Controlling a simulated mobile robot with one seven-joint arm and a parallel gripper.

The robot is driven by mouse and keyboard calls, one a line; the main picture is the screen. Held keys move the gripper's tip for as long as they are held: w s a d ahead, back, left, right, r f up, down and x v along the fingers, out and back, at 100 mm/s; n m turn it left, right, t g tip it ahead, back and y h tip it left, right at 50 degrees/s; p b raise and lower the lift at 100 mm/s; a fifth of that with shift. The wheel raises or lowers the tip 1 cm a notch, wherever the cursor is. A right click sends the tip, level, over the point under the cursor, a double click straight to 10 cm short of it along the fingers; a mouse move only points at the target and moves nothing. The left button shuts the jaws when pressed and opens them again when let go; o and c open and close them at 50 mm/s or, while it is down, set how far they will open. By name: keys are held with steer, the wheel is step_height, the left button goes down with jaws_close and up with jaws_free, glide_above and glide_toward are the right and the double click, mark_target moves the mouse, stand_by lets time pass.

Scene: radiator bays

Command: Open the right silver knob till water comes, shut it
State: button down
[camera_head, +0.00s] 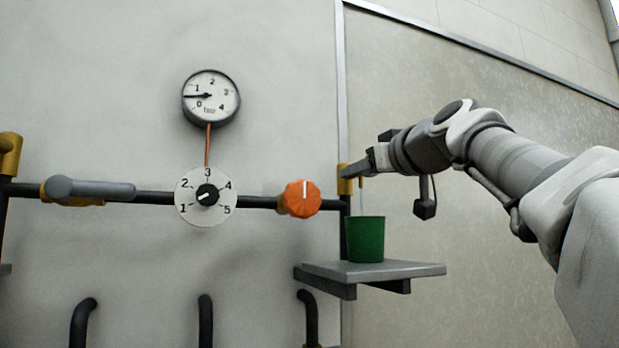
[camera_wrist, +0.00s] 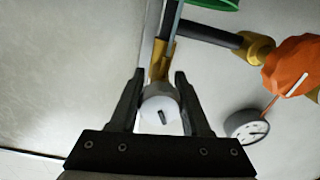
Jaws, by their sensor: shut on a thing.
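The right silver knob (camera_wrist: 160,110), round and pale with a dark slot mark on its face, sits between my fingers in the wrist view. My gripper (camera_wrist: 159,75) is shut on it. In the head view my gripper (camera_head: 357,170) reaches from the right to the brass valve (camera_head: 345,180) at the pipe's right end and hides the knob. A short brass spout (camera_head: 361,183) points down there. A thin pale stream (camera_head: 362,202) shows below it, above the green cup (camera_head: 365,240). The water level inside the cup cannot be seen.
The cup stands on a grey shelf (camera_head: 415,269). Left along the dark pipe are an orange knob (camera_head: 301,199), a numbered dial (camera_head: 207,197) and a grey lever (camera_head: 95,189). A gauge (camera_head: 210,98) hangs above. The wall right of the shelf is clear.

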steer(key=n+b, duration=0.2)
steer(key=n, duration=0.1)
steer(key=shift+f+n+b, duration=0.15)
steer(key=shift+n+b, duration=0.15)
steer(key=n+b, duration=0.1)
steer(key=n, duration=0.1)
steer(key=shift+n, duration=0.4)
steer(key=n, duration=0.2)
steer(key=n+b, duration=0.1)
steer(key=n, duration=0.2)
steer(key=shift+r+n+b, duration=0.25)
steer(key=shift+n+b, duration=0.1)
steer(key=shift+n, duration=0.05)
steer(key=shift+c, duration=2.1)
jaws_free()
steer(key=shift+d, duration=0.1)
